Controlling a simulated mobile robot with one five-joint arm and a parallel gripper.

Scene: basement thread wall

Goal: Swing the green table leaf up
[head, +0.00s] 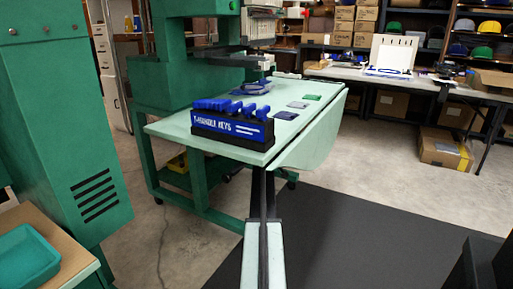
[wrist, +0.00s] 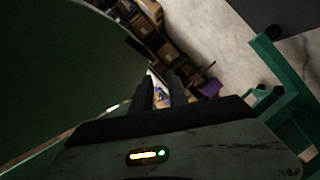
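The green table leaf (head: 316,135) is a pale green rounded panel along the right edge of the worktable (head: 170,126) in the head view. It slopes down from that edge, below the level of the top. A large dark green surface (wrist: 55,70), apparently the leaf's underside, fills the left of the wrist view. My arm reaches forward to the leaf's near lower end in the head view, where my gripper is hidden. In the wrist view my gripper (wrist: 163,78) shows two dark fingers apart, with nothing between them. I cannot tell whether it touches the leaf.
A blue and black T-handle key stand (head: 233,130) sits on the worktable near the leaf's hinge edge. Small blue, grey and green pieces lie farther back. A green machine (head: 180,50) stands behind left. Dark mat (head: 340,235) and open floor lie right, before another table (head: 420,82).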

